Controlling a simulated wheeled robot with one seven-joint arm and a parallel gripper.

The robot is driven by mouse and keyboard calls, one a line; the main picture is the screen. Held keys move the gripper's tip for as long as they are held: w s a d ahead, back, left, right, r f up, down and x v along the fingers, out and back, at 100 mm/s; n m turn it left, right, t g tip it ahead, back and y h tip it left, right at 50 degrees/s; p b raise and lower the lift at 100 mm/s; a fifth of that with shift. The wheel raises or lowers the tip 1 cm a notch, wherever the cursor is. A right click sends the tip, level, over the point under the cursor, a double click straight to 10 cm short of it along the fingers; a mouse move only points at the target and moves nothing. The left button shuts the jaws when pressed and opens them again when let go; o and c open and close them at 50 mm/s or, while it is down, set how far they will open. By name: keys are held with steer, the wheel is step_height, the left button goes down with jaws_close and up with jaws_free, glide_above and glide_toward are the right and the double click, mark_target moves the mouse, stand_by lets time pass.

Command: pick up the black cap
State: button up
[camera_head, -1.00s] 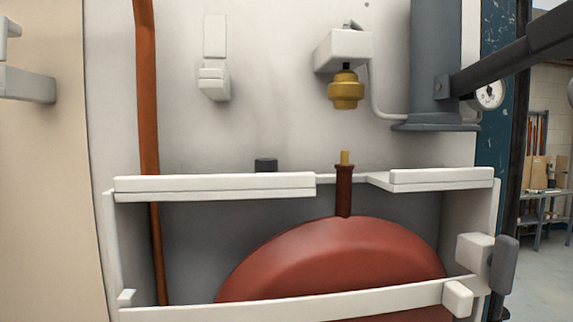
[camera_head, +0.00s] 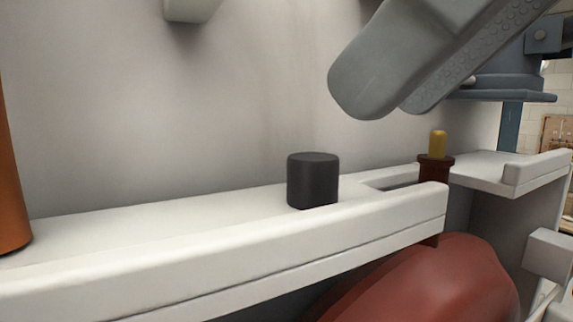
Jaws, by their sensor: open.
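The black cap (camera_head: 312,181) is a short dark cylinder. It stands upright on the white shelf (camera_head: 150,245), behind the shelf's raised front lip and left of the notch. My gripper (camera_head: 385,105) shows at the upper right, with two grey fingers reaching in from the top right corner. It is open and holds nothing that I can see. Its fingertips are above and to the right of the cap, clear of it. The cap is fully in view except for its base, which the lip may partly hide.
A red tank (camera_head: 425,285) sits below the shelf, and its brown neck with a brass tip (camera_head: 438,144) rises through the notch. An orange pipe (camera_head: 12,170) stands at the left edge. A white wall fixture (camera_head: 190,8) hangs above.

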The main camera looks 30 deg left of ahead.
mark_target(323, 158)
steer(key=shift+p+x, duration=0.6)
steer(key=shift+x, duration=2.5)
jaws_close()
